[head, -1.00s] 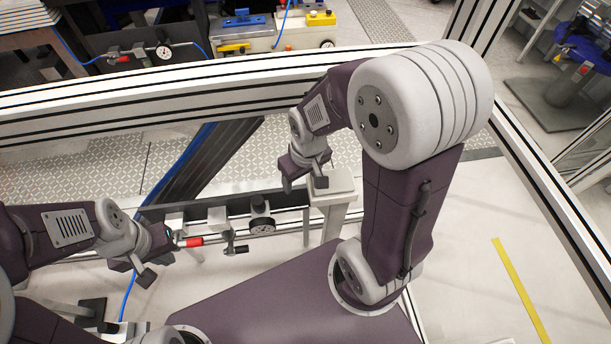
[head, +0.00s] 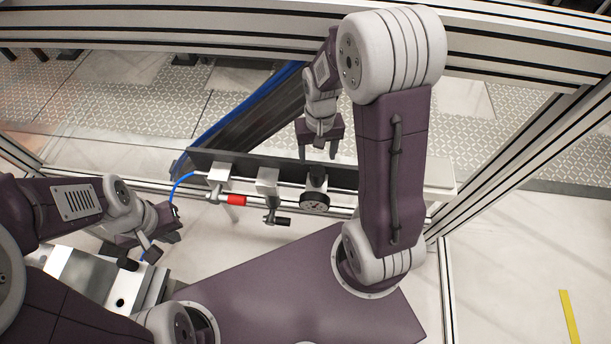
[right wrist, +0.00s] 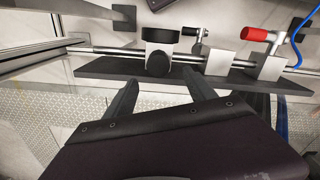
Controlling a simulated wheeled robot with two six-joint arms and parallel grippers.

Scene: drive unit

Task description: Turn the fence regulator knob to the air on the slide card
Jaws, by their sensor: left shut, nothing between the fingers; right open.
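The fence regulator shows in the head view as a round gauge (head: 314,201) on a rail, with a dark knob (head: 317,178) at its top. My right gripper (head: 319,157) is open just behind and above this knob, pointing down. In the right wrist view its two fingers (right wrist: 160,90) are spread, and the round black knob (right wrist: 160,64) appears beyond and between the tips, not gripped. The gauge body (right wrist: 161,34) is behind the knob. My left gripper (head: 158,243) is shut and empty at the left, away from the regulator. I cannot make out a slide card.
A red-handled valve (head: 235,200) and a block with a black-handled lever (head: 277,219) sit on the same rail, left of the gauge. A blue hose (head: 180,183) runs to the valve end. A metal block (head: 90,275) is below my left gripper. Frame profiles (head: 230,30) cross behind.

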